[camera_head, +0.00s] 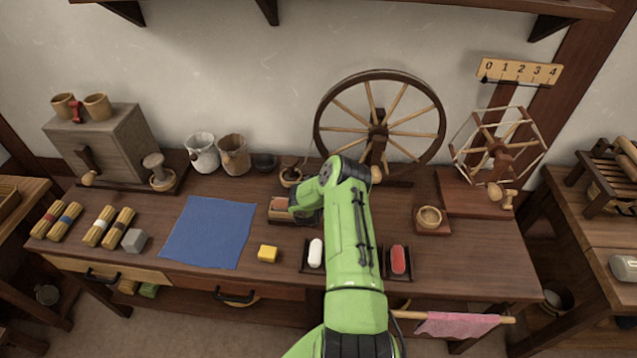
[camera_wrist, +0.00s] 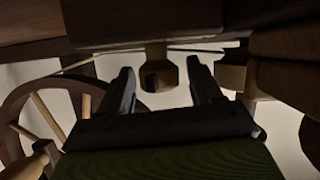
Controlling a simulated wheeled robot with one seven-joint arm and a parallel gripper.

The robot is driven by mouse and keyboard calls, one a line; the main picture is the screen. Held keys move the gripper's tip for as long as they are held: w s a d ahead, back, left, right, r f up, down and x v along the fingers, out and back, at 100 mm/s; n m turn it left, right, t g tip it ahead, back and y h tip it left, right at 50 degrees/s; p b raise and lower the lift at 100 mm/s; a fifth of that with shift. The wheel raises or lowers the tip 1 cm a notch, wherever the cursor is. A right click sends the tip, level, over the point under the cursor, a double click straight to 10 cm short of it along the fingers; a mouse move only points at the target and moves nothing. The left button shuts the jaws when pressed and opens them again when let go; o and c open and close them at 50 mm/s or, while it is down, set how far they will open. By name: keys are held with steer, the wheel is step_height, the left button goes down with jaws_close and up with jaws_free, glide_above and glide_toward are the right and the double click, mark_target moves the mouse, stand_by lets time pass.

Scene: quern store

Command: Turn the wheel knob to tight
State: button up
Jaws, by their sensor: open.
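The spinning wheel (camera_head: 378,130) stands at the back of the table, with a dark rim and pale spokes. Part of a spoked wheel (camera_wrist: 15,100) also shows at the left of the wrist view. A brown faceted knob-like piece (camera_wrist: 167,76) with a dark hollow appears between and beyond my fingertips in the wrist view; I cannot tell for sure that it is the wheel knob. My gripper (camera_head: 304,204) is left of the wheel's base, low over the table and partly hidden by my arm. Its two fingers (camera_wrist: 161,82) are apart, with nothing held.
A small wooden tray (camera_head: 277,218) is beside my gripper. White (camera_head: 315,253) and red (camera_head: 399,260) pieces sit in dark trays near the front. A spoked reel (camera_head: 502,148) stands at the right.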

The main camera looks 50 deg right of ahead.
steer(key=p+v, duration=1.5)
steer(key=p, duration=0.6)
steer(key=shift+s+a+r, duration=0.15)
steer(key=shift+a+r, duration=0.1)
steer(key=shift+a, duration=0.05)
steer(key=shift+f, duration=0.1)
